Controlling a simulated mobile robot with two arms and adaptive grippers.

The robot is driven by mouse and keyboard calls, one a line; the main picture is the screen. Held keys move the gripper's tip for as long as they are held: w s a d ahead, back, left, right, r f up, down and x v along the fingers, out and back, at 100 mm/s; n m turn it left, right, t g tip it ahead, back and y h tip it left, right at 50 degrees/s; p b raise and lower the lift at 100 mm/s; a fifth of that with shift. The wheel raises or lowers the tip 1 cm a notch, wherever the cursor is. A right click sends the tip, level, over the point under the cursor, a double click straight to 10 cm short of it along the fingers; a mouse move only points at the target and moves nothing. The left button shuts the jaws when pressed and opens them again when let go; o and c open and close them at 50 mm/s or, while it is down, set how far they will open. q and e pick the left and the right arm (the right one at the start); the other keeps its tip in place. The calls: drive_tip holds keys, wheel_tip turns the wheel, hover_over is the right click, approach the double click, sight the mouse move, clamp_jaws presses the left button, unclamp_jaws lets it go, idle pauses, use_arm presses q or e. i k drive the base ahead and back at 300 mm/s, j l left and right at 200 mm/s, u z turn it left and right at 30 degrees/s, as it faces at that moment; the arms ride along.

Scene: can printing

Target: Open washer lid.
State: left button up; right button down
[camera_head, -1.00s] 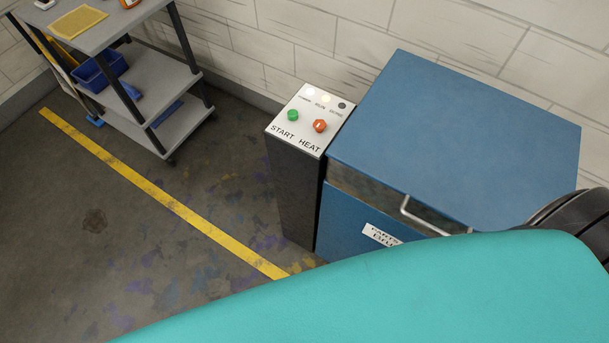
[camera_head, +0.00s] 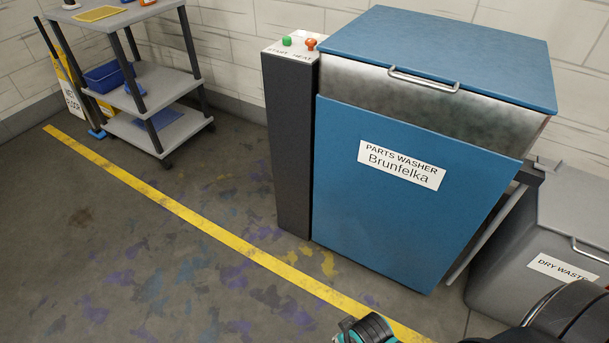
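The parts washer (camera_head: 400,225) is a blue cabinet with a white label reading "PARTS WASHER Brunfelka". Its flat blue lid (camera_head: 450,50) lies closed on top. A silver handle (camera_head: 424,80) is fixed at the lid's front edge, above a bare metal band. Part of an arm of mine, dark with a teal piece, shows at the bottom right edge, below and apart from the washer. No gripper fingers can be made out in view.
A dark control post (camera_head: 288,150) with green and orange knobs stands against the washer's left side. A grey dry waste bin (camera_head: 560,235) is at the right. A grey shelf cart (camera_head: 165,130) stands at the left. The floor in front, crossed by a yellow line, is clear.

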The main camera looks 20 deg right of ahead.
sight(514, 67)
drive_tip(key=z, duration=1.25)
